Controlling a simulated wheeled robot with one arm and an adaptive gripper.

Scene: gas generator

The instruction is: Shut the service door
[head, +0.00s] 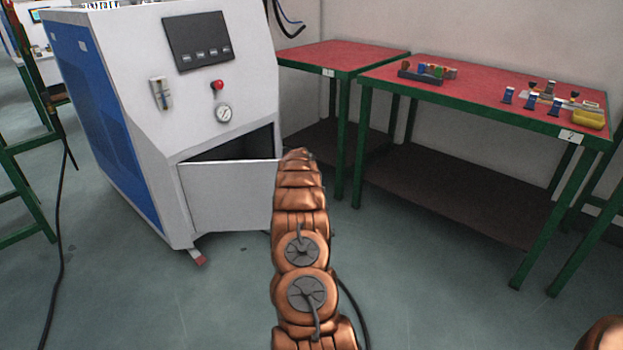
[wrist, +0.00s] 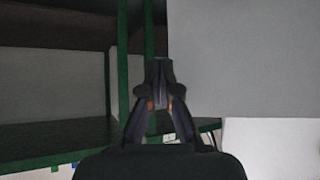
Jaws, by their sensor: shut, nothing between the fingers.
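The service door (head: 230,195) is a light grey panel low on the front of the white and blue gas generator (head: 130,130). It stands ajar, with a dark opening (head: 235,146) showing above and behind it. My copper-coloured arm reaches to the door's right edge and covers it in the head view, where the gripper's fingers are hidden. In the wrist view my gripper (wrist: 159,68) is shut and empty. A plain grey panel (wrist: 240,60) fills the right of that view beside the fingertips; it looks like the door, but I cannot tell whether they touch.
Red-topped tables (head: 460,85) with green legs stand right of the generator, carrying small parts and a yellow object (head: 588,119). A green frame (head: 22,185) and a black cable (head: 60,230) are at the left. The floor before the door is clear.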

